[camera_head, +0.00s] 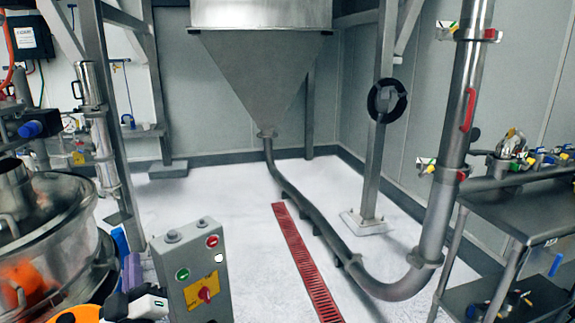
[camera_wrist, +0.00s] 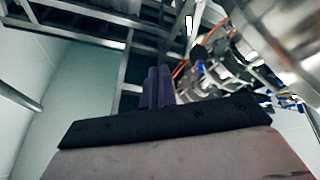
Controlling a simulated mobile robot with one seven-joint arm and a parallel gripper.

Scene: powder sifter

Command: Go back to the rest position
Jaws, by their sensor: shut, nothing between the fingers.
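My gripper (camera_wrist: 157,80) shows in the wrist view as two purple fingers that lie together above a dark bar, with nothing between them. In the head view its purple part (camera_head: 131,272) is at the lower left, just left of the grey control box (camera_head: 196,278). The control box has a green button, a red button and a red knob on a yellow plate. The sifter (camera_head: 45,240), a round metal vessel with a clear section and something orange in it, stands at the far left. Whether my gripper touches the box or the sifter cannot be told.
A large steel hopper (camera_head: 262,75) stands at the back, with a pipe (camera_head: 320,222) curving along the floor to the right. A red floor grate (camera_head: 305,262) runs through the middle. A metal table (camera_head: 520,190) with fittings is at the right. Steel posts rise near the sifter.

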